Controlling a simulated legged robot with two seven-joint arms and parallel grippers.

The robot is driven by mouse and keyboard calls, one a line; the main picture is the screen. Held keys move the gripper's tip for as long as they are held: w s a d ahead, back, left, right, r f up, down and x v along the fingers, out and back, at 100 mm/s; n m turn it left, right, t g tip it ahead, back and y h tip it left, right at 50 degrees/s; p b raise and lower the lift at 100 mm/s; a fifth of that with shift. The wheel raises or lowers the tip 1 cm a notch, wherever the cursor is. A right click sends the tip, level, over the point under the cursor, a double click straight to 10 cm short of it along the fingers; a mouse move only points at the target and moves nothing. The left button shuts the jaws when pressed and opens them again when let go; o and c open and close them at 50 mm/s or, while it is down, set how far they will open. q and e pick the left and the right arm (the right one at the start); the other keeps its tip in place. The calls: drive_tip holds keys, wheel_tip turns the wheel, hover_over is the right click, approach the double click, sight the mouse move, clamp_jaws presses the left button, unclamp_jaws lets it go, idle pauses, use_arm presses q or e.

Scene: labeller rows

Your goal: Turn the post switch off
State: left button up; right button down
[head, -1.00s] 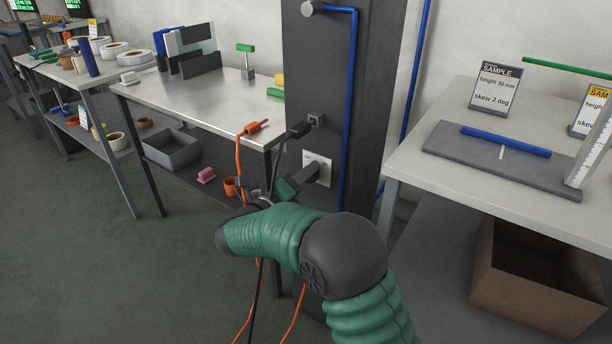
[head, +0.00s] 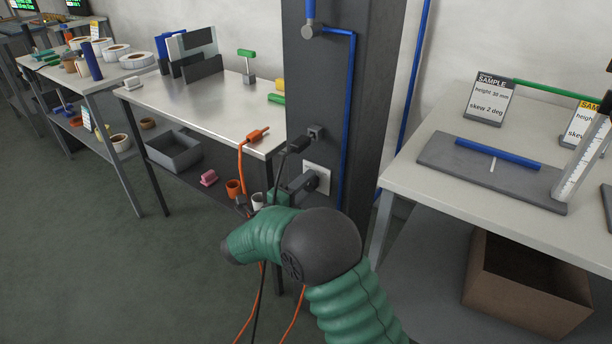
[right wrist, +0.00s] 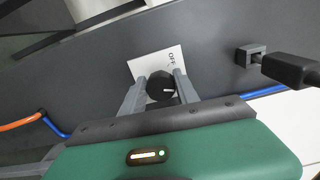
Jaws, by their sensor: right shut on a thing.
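The post switch is a black round knob (right wrist: 160,86) on a white plate (right wrist: 148,64) with the word OFF at its upper right in the right wrist view. A short white mark on the knob points to the right there, not at the word. The plate (head: 322,175) sits on the dark post (head: 338,75) in the head view. My right gripper (right wrist: 160,88) is shut on the knob, one finger on each side. In the head view my right gripper (head: 308,181) reaches the plate, and its fingers hide the knob. My left gripper is not in view.
A black plug (head: 299,144) and socket (head: 317,132) are on the post just above the plate, with its cable hanging near my arm. An orange cable (head: 241,165) hangs from the left bench (head: 205,100). The right table (head: 400,175) stands close by the post.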

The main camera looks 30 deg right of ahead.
drive_tip(key=n+p, duration=0.3)
drive_tip(key=p, duration=0.1)
drive_tip(key=n+p, duration=0.3)
drive_tip(key=n, duration=0.1)
drive_tip(key=n+p, duration=0.4)
drive_tip(key=shift+s+f+p, duration=0.15)
drive_tip(key=shift+f+p, duration=0.1)
drive_tip(key=shift+p, duration=0.1)
drive_tip(key=shift+f+n+p, duration=0.15)
drive_tip(key=shift+n+p, duration=0.4)
drive_tip(key=shift+n, duration=0.35)
drive_tip(key=shift+f, duration=0.1)
drive_tip(key=c, duration=1)
unclamp_jaws()
drive_tip(key=shift+o, duration=0.5)
drive_tip(key=shift+r, duration=0.2)
